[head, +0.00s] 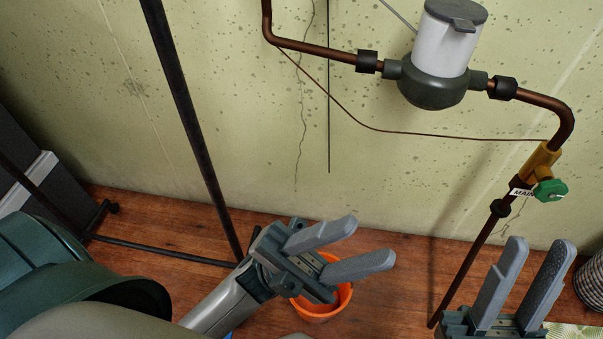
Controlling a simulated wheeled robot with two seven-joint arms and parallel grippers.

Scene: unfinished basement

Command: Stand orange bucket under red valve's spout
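The orange bucket (322,313) is at the lower middle of the head view, apparently upright on the wooden floor. My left gripper (373,242) covers much of its rim and inside. The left gripper's fingers point right and are spread with nothing between them. I cannot tell whether the gripper touches the bucket. My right gripper (541,246) is at the lower right, fingers up, open and empty. No red valve or spout shows; the only valve handle in view is green (550,190), beside a tag reading "MAIN".
A copper pipe (318,49) with a grey-and-white meter (440,55) runs along the stained wall and down at right. A dark metal stand (190,115) is left of the bucket. A woven basket (591,282) sits at the right edge. Floor between bucket and pipe looks clear.

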